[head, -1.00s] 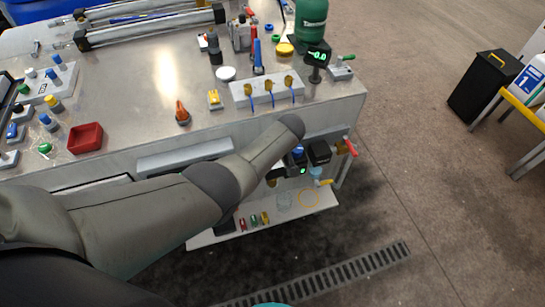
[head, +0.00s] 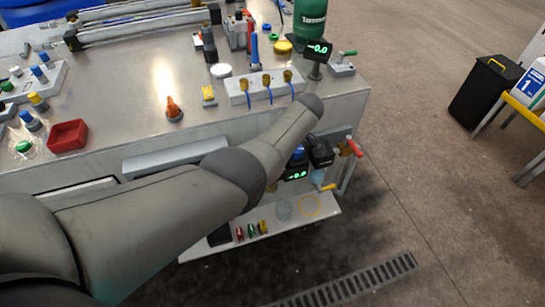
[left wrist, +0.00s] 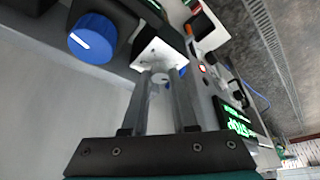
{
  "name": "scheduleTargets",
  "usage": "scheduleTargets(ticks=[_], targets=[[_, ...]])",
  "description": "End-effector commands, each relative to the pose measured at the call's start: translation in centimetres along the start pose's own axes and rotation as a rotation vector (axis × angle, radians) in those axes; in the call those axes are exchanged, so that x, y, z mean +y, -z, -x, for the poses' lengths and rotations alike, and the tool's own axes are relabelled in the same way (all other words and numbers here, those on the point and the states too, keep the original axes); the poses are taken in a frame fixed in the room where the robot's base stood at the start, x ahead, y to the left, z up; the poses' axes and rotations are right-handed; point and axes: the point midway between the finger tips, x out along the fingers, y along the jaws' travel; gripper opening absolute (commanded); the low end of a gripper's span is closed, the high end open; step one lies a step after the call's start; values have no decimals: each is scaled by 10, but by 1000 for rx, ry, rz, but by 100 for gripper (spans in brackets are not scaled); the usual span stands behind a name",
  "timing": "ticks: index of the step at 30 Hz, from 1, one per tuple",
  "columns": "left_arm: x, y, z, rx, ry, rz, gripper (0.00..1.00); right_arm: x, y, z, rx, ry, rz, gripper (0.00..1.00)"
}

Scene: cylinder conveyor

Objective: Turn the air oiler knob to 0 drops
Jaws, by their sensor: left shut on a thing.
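In the left wrist view my left gripper (left wrist: 165,78) is shut on a small pale round piece (left wrist: 160,79) at its fingertips, possibly the oiler knob; its markings are too small to read. A larger blue knob (left wrist: 91,38) with a white line is at the upper left, apart from the fingers. In the head view the air units hang on the bench's front right side, with a blue knob (head: 298,152) above a green display (head: 296,175). My left arm crosses in front of the bench, and its fingertips cannot be made out there. My right gripper is not in view.
The metal bench (head: 125,115) carries cylinders, buttons, a red tray (head: 68,136) and a green tank (head: 311,18). A red-handled valve (head: 351,147) sticks out beside the air units. A low shelf (head: 225,247) lies below. The floor at right is clear up to the black bin (head: 484,92).

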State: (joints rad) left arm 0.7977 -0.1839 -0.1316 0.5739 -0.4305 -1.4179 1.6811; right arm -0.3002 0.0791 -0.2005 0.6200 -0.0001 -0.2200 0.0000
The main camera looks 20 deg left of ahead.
Motion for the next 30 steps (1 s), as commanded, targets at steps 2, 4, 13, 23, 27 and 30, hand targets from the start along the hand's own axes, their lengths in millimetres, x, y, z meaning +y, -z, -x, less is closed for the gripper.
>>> scheduleTargets(ticks=[2,4,13,23,27,30], targets=[[0,0,0,1,4,7,0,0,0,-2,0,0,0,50],[0,1,0,1,5,10,0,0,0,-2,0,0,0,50],[0,1,0,1,6,11,0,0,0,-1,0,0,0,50],[0,1,0,1,4,10,56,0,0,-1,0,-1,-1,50],[0,0,0,0,4,10,56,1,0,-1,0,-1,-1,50],[0,0,1,0,4,10,56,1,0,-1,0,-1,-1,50]])
